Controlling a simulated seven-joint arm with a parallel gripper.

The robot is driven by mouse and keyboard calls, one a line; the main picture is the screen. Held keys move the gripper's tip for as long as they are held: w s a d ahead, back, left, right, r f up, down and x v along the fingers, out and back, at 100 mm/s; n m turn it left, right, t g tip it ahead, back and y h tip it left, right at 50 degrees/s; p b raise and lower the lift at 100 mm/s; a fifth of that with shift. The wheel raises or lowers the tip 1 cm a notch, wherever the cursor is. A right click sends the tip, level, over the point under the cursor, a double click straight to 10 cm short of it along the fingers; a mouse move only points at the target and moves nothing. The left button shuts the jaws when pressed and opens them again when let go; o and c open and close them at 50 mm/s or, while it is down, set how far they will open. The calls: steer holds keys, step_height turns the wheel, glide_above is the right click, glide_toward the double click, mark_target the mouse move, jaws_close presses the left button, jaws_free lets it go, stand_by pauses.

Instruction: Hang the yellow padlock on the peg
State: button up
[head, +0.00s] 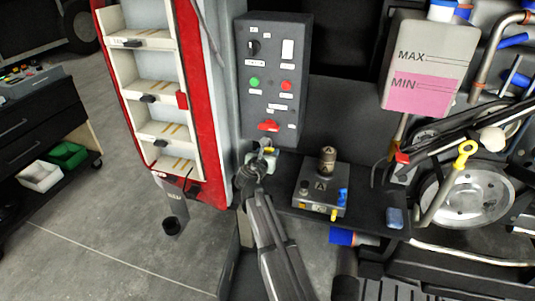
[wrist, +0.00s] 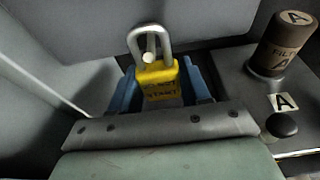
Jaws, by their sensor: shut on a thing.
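The yellow padlock (wrist: 159,73) with a grey metal shackle is upright between the two blue fingers of my gripper (wrist: 161,88) in the wrist view. My gripper is shut on its body. A pale peg (wrist: 150,44) shows within the shackle's loop; I cannot tell for sure whether it passes through the loop or stands behind it. In the head view my gripper (head: 262,160) is just below the dark control box, and the padlock there is small and mostly hidden by it.
The control box (head: 272,100) with a green and a red button and a red switch is above my gripper. To the right, a grey unit (head: 320,195) marked A bears a brown filter (wrist: 289,42). A red-framed cabinet (head: 200,110) stands close on the left.

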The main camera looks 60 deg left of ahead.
steer(key=shift+w+a+f, duration=0.1)
steer(key=shift+w+f, duration=0.05)
steer(key=shift+f, duration=0.25)
stand_by(0.7)
steer(key=o, duration=1.1)
steer(key=shift+o, duration=0.5)
steer(key=o, duration=0.4)
steer(key=shift+c, duration=0.2)
steer(key=v, duration=0.8)
